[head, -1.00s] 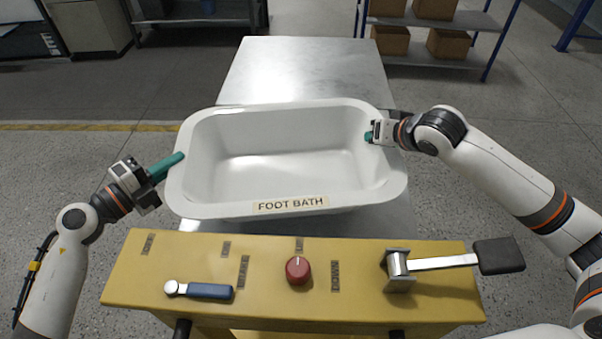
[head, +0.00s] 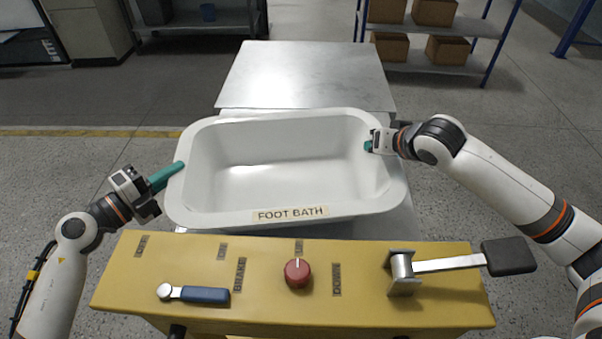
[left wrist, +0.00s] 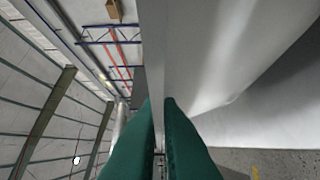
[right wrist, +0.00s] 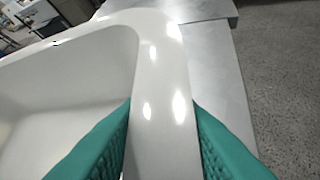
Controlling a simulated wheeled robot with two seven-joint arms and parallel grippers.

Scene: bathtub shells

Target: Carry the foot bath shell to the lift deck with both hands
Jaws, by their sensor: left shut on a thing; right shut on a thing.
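The foot bath shell (head: 285,165) is a white, open tub with rounded corners and a "FOOT BATH" label (head: 290,214) on its near rim. My left gripper (head: 176,168) is shut on its left rim; in the left wrist view the green fingers (left wrist: 160,125) are close together at the white wall. My right gripper (head: 370,146) is shut on the right rim. In the right wrist view its green fingers (right wrist: 160,135) stand on either side of the white rim. The grey metal deck (head: 305,75) lies behind and partly beneath the shell, which hides its near part.
A yellow console (head: 260,260) stands in front, with a red knob (head: 298,273), a blue-handled lever (head: 205,295) and a black-ended pedal lever (head: 508,257). A shelf with cardboard boxes (head: 390,47) stands at the back right. Floor is free on both sides.

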